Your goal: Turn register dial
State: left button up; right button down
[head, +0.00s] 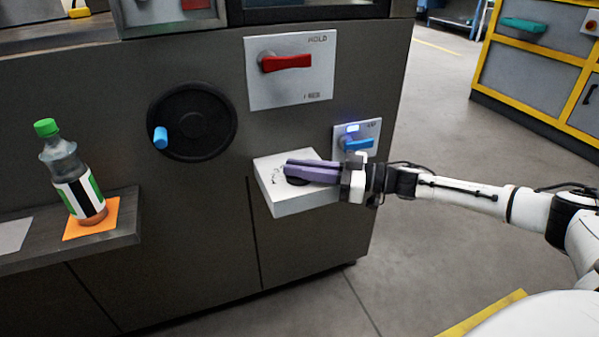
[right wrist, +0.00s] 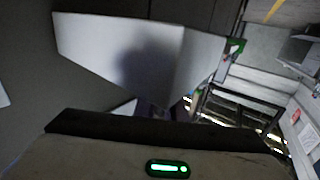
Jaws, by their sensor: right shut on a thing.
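A white box (head: 310,203) juts from the front of the dark machine, with a small black dial (head: 295,182) and dark markings on its top. My right gripper (head: 291,170) reaches in from the right, its purple-grey fingers lying low over the box top. It is shut on the dial, which the fingers mostly cover. In the right wrist view the white box (right wrist: 195,65) fills the upper middle; the dial and the fingertips cannot be made out there. My left gripper is not in view.
Above are a red lever (head: 286,63) on a white plate and a blue switch (head: 358,144) close to my right gripper. A black handwheel (head: 196,128) is at left. A bottle (head: 76,180) stands on an orange mat (head: 108,212) on a shelf. Floor at right is open.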

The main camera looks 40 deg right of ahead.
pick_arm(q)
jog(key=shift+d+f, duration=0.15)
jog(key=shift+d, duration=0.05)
pick_arm(e)
jog(key=shift+r+n+g+y, duration=0.1)
jog(key=shift+n+g+y, duration=0.3)
jog(key=shift+y, duration=0.1)
jog(key=c, duration=1.8)
grip_release()
jog(key=shift+w, duration=0.1)
jog(key=p+v, duration=0.1)
jog(key=v, duration=0.5)
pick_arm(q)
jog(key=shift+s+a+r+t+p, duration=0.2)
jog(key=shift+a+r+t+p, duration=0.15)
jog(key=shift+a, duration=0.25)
pick_arm(e)
jog(key=v, duration=0.4)
jog(key=shift+d, duration=0.1)
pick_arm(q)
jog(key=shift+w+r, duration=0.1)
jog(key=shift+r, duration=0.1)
